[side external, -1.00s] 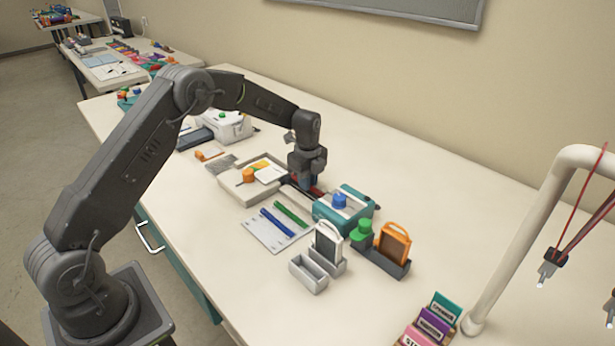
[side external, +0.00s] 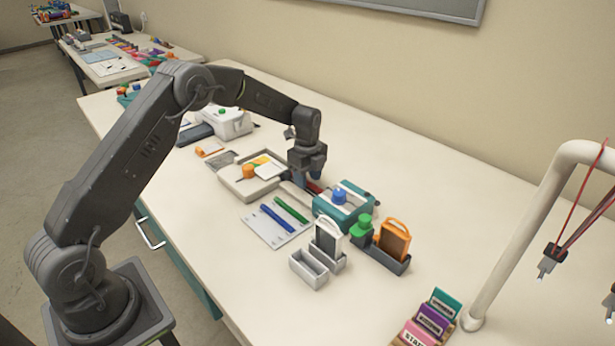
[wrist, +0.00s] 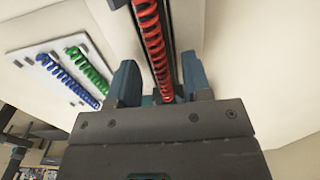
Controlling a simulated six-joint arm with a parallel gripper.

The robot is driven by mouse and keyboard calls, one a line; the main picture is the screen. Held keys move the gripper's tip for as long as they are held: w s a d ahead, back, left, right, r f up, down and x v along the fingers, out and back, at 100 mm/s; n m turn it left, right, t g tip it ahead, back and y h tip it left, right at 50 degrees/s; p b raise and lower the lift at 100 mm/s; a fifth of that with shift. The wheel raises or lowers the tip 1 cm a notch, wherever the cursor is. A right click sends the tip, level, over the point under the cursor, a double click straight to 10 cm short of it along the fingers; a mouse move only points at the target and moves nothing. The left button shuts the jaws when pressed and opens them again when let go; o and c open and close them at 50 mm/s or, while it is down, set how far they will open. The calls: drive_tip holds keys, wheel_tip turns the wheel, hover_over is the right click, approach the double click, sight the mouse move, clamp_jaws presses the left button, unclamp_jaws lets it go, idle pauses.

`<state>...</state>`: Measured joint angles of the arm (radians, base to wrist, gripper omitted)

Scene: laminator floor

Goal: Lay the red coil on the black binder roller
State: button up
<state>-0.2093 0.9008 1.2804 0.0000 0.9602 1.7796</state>
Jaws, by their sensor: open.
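The red coil (wrist: 152,40) runs lengthwise along a long black bar in the wrist view, which looks like the black binder roller (wrist: 165,22). Coil and bar appear lined up and touching, though the contact beneath is hidden. My gripper (wrist: 160,80) is open, with one finger on each side of the coil's near end and a gap to each. In the side view my gripper (side external: 305,178) points down over this spot. Only a bit of red shows beside it there, and the roller is mostly hidden.
A white card with a blue coil (side external: 277,218) and a green coil (side external: 291,209) lies in front.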

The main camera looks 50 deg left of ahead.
drive_tip(key=s+d+r+n+t, duration=0.1)
drive_tip(key=s+d+r+n, duration=0.1)
drive_tip(key=r, duration=0.8)
drive_tip(key=s+d+r+n, duration=0.1)
drive_tip(key=s+r, duration=0.2)
drive_tip(key=r, duration=0.7)
drive_tip(key=s+d+r+n+t, duration=0.1)
drive_tip(key=s+d+r+n, duration=0.15)
drive_tip(key=s, duration=0.35)
drive_tip(key=s+d+r+n+t, duration=0.1)
drive_tip(key=s+d+r+n, duration=0.1)
drive_tip(key=s+r+n, duration=0.25)
drive_tip(key=s+d+f+n+t, duration=0.1)
drive_tip(key=s+n, duration=0.3)
drive_tip(key=s, duration=0.5)
drive_tip(key=s+d+f+n+t, duration=0.1)
drive_tip(key=s+d+f+n, duration=0.2)
drive_tip(key=s, duration=0.6)
drive_tip(key=shift+s+n+t, duration=0.3)
drive_tip(key=shift+s+n, duration=0.05)
drive_tip(key=shift+n, duration=0.15)
